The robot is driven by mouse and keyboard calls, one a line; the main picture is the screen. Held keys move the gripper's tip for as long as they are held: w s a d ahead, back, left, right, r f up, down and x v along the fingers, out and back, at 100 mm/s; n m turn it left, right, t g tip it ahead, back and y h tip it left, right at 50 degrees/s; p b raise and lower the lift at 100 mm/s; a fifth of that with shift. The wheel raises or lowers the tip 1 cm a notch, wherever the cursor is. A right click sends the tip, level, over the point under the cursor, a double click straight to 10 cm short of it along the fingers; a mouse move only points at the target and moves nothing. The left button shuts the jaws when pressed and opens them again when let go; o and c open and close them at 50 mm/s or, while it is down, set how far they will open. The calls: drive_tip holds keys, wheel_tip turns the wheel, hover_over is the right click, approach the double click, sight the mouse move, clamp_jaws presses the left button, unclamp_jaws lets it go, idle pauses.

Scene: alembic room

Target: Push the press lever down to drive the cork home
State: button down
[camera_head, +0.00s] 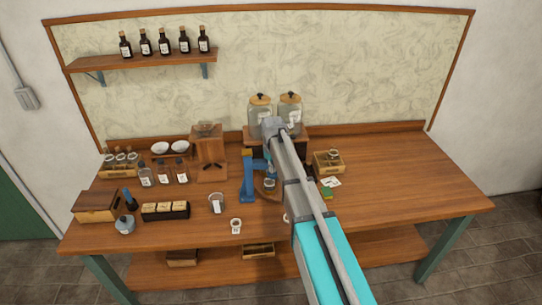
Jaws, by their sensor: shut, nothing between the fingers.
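The blue cork press (247,178) stands upright at the middle of the wooden bench. A small vessel (269,184) is at its base, partly covered by my arm. My arm reaches in from the lower right, over the bench. My gripper (270,153) is shut and empty, at the upper right of the press and close to its top. It is small and largely covered by my own arm, so I cannot tell whether it touches the lever. The lever and the cork cannot be made out clearly.
Two lidded jars (260,112) stand on a wooden stand behind my arm. A wooden grinder (207,150) is left of the press. A beaker (217,204) and a small labelled cup (236,226) are in front. A wooden box (328,162) is to the right. The bench's right end is clear.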

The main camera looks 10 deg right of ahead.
drive_tip(key=shift+r, duration=0.15)
wheel_tip(320, 180, up, 10)
drive_tip(key=p, duration=1)
drive_tip(key=shift+f, duration=0.2)
drive_tip(key=s+d+f+m+b, duration=0.3)
drive_tip(key=s+f+b, duration=0.5)
drive_tip(key=s, duration=0.5)
drive_tip(key=s+d+f+m+b, duration=0.3)
drive_tip(key=s+f+b, duration=0.5)
drive_tip(key=s, duration=0.6)
drive_tip(key=shift+d+f, duration=0.15)
drive_tip(key=shift+d, duration=0.05)
idle(0.7)
